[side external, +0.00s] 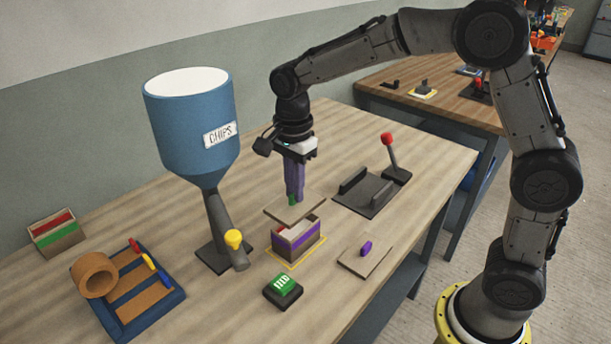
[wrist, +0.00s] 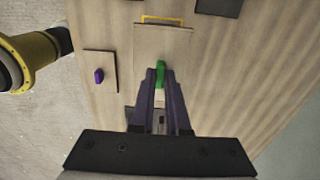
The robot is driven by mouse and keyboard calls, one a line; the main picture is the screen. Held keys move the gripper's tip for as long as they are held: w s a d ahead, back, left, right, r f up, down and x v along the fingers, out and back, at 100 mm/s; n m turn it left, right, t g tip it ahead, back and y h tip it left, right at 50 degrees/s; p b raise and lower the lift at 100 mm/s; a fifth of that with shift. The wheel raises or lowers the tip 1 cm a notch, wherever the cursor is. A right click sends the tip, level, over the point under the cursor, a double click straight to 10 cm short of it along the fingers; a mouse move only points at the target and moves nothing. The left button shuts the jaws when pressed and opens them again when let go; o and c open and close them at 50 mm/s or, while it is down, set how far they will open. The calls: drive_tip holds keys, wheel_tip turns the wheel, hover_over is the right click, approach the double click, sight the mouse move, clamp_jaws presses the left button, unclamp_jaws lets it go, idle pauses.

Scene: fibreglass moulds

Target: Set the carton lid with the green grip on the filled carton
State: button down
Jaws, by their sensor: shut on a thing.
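The lid with the green grip (side external: 287,212) is a flat tan square. My gripper (side external: 293,192) is shut on its green grip and holds it above the carton (side external: 301,240), roughly level. The carton is a small box with a purple band, standing inside a yellow outline; a gap shows between its rim and the lid. The raised lid partly hides the carton's top, so its contents are hard to make out. In the wrist view the lid (wrist: 162,42) spreads beyond my gripper (wrist: 161,78) and covers the carton; only part of the yellow outline (wrist: 160,18) shows.
Another lid with a purple grip (side external: 364,252) lies to the right. A green button box (side external: 283,290) is in front. A blue chips hopper (side external: 195,125) with a yellow-knobbed lever stands left. A dark fixture with a red-knobbed lever (side external: 388,155) is behind right. Another carton (side external: 57,234) stands far left.

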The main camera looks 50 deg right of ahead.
sight(295, 207)
drive_tip(key=shift+f, duration=2.55)
drive_tip(key=shift+f, duration=0.25)
drive_tip(key=c, duration=0.8)
unclamp_jaws()
drive_tip(key=shift+c, duration=0.2)
